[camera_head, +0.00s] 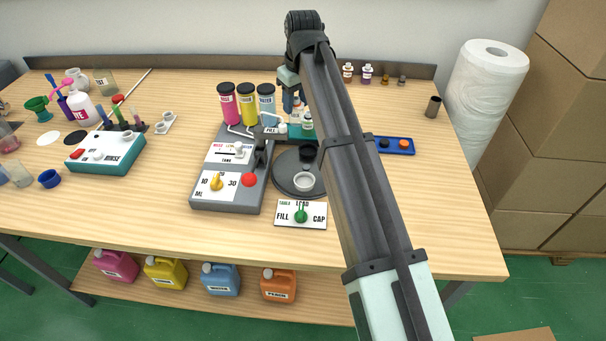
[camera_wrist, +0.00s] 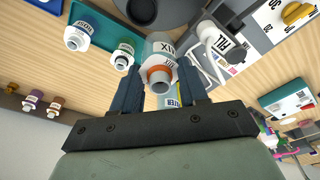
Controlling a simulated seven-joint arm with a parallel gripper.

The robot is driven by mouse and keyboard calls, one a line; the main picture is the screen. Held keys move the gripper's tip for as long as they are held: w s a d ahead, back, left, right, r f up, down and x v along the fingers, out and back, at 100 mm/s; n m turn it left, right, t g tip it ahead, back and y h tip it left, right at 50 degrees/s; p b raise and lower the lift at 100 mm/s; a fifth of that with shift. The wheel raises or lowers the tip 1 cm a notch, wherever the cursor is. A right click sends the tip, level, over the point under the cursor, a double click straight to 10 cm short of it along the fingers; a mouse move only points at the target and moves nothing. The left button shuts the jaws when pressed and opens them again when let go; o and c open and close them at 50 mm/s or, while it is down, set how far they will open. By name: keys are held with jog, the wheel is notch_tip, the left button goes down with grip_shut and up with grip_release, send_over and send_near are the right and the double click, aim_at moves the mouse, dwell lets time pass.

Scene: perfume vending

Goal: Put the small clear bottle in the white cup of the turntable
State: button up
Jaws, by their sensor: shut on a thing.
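In the wrist view my gripper (camera_wrist: 161,88) is shut on a small clear-grey bottle (camera_wrist: 160,48) with a "MIX" label and an orange ring at its neck. In the head view my gripper (camera_head: 291,103) hangs above the back of the grey filling machine, and my arm partly covers that area; I cannot clearly make out the held bottle there. The dark round turntable (camera_head: 285,176) lies right of the machine. Its white cup (camera_head: 303,182) is at the front and looks empty. A black cup (camera_head: 306,153) stands behind it.
The grey machine (camera_head: 205,190) has a red-knobbed lever and fill spout beside the turntable. Pink (camera_head: 229,105), yellow (camera_head: 247,105) and blue tubes stand behind it. Small bottles (camera_wrist: 85,33) stand on a teal tray. A FILL/CAP switch panel (camera_head: 287,219) lies in front. A blue tray (camera_head: 394,146) is right.

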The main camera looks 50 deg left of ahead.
jog(key=s+d+f, duration=0.2)
jog(key=s+d, duration=0.4)
jog(key=d, duration=0.5)
jog(key=shift+w+a+f, duration=0.1)
jog(key=shift+a+f, duration=0.05)
jog(key=shift+f, duration=2.2)
jog(key=shift+a+f, duration=0.1)
jog(key=shift+f, duration=2.2)
jog(key=shift+f, duration=0.2)
jog(key=o, duration=1.1)
jog(key=shift+c, duration=0.2)
jog(key=shift+r, duration=0.15)
notch_tip(320, 180, up, 12)
jog(key=d, duration=0.1)
jog(key=shift+d, duration=0.35)
